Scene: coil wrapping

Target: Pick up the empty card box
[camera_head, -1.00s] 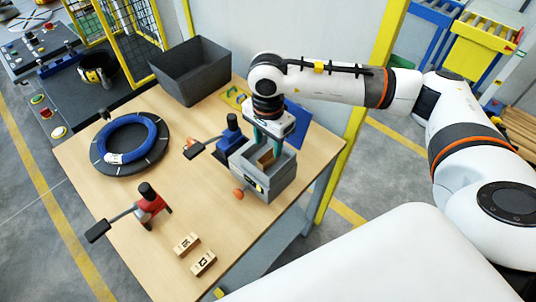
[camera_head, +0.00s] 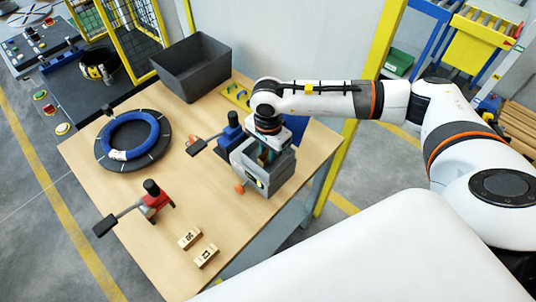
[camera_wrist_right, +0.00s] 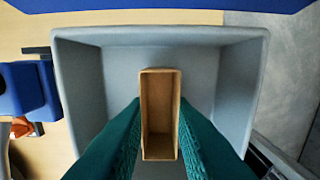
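The empty card box (camera_wrist_right: 160,115) is a small open-topped brown box standing inside the grey bin (camera_wrist_right: 240,95). The bin also shows in the head view (camera_head: 247,176) at the table's right side. My right gripper (camera_wrist_right: 160,120) reaches down into the bin, its two teal fingers on either long side of the card box. They appear to touch its walls, with no clear gap. In the head view the right gripper (camera_head: 266,153) is partly sunk in the bin, and the bin wall and fingers mostly hide the box. My left gripper is not in view.
A blue clamp (camera_head: 230,135) stands beside the bin; a red clamp (camera_head: 154,198) is at front left. A blue coil (camera_head: 131,133) lies on a dark round plate. A large dark crate (camera_head: 195,68) stands at the back. Two wooden blocks (camera_head: 198,246) lie in front.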

